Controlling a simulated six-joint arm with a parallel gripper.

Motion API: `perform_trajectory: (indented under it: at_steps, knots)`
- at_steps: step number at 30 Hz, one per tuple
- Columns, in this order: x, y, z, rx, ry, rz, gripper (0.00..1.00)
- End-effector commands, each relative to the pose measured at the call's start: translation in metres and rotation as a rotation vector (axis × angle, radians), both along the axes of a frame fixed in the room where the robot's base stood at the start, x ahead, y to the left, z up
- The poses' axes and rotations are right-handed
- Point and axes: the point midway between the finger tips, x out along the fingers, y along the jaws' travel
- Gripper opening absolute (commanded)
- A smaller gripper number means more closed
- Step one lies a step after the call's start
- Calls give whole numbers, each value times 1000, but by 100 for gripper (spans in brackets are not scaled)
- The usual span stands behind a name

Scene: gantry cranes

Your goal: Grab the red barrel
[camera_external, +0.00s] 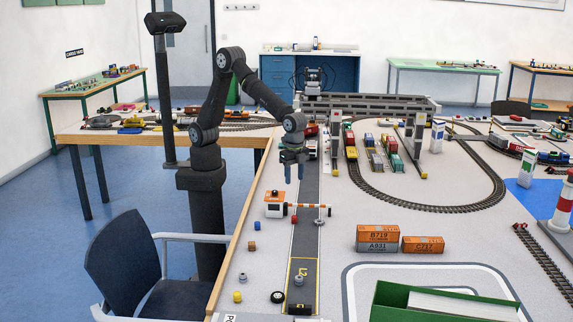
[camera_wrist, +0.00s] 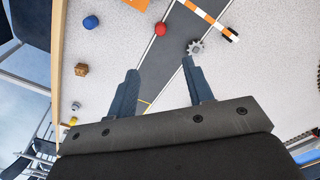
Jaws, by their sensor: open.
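The red barrel (camera_wrist: 160,29) shows in the wrist view as a small round red shape at the left edge of the dark road strip, ahead of my fingertips. In the external view, the red barrel (camera_external: 294,219) stands beside the orange and white gatehouse (camera_external: 275,204), near the striped barrier. My gripper (camera_external: 292,178) hangs above the road strip, farther back than the barrel and clear of the table. In the wrist view, my gripper (camera_wrist: 160,68) has its two fingers spread, with nothing between them.
A striped barrier arm (camera_wrist: 212,18) is close by. A blue barrel (camera_wrist: 91,22) and a brown crate (camera_wrist: 81,69) are to the left. Orange containers (camera_external: 377,238) stand farther right.

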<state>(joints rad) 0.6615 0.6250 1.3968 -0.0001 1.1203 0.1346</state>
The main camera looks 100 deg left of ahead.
Motion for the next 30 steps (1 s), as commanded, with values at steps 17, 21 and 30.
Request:
perform_trajectory:
  at_steps: [17, 21, 30]
  knots:
    - [-1, 1, -44, 3, 4, -331, 47]
    - [-1, 1, -75, 2, 4, -330, 47]
    - [0, 0, -120, 1, 1, -329, 47]
